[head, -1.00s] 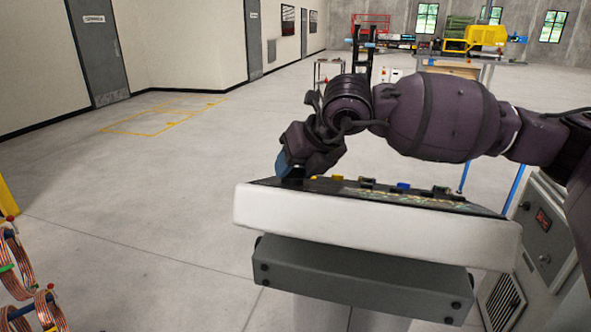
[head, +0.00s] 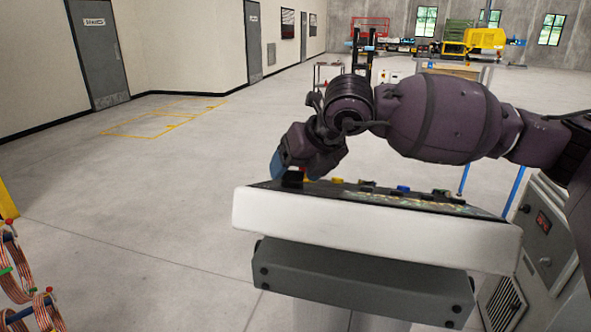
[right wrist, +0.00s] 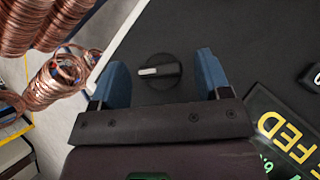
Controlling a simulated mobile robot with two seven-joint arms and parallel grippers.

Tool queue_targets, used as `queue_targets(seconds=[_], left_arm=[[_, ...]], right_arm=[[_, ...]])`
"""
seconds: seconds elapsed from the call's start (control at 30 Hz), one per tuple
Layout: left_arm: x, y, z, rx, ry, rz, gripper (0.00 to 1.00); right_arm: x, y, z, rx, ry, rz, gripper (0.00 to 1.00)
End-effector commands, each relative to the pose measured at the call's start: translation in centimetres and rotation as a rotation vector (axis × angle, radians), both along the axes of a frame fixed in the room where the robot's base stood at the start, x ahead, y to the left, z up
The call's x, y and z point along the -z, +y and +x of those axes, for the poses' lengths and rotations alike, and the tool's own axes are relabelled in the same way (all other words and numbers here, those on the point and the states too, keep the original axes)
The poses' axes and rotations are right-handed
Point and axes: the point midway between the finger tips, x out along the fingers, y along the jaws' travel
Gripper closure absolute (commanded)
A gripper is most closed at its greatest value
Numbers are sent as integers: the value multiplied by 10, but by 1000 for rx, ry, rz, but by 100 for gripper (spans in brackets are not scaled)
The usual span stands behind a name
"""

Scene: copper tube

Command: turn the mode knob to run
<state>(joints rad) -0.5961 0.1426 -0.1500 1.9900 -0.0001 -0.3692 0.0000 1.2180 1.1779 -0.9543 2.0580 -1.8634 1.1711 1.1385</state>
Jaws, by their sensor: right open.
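The mode knob looks to be the round black knob (right wrist: 159,72) with a pale pointer bar, on the dark panel face in the right wrist view. Its pointer lies nearly level, toward the left in that view; no mode labels show beside it. My right gripper (right wrist: 160,78) is open, with one blue finger on each side of the knob and a gap to it on both sides. In the head view the right gripper (head: 284,172) is over the left end of the control panel (head: 375,232). My left gripper is not in view.
Other controls stand along the panel, including a yellow one (head: 337,180) and a blue one (head: 403,188). Coils of copper tube (head: 28,285) hang at the lower left. A grey cabinet (head: 545,235) stands at the right. Open floor lies left of the panel.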

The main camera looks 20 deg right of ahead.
Motion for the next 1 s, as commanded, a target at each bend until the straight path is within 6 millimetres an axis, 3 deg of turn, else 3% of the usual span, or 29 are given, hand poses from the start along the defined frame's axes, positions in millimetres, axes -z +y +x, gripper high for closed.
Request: queue_targets(seconds=[0.53, 1.0], left_arm=[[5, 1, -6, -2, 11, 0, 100], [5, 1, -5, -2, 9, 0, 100]], right_arm=[[-71, -27, -43, 0, -2, -1, 30], [-83, -32, -51, 1, 0, -1, 30]])
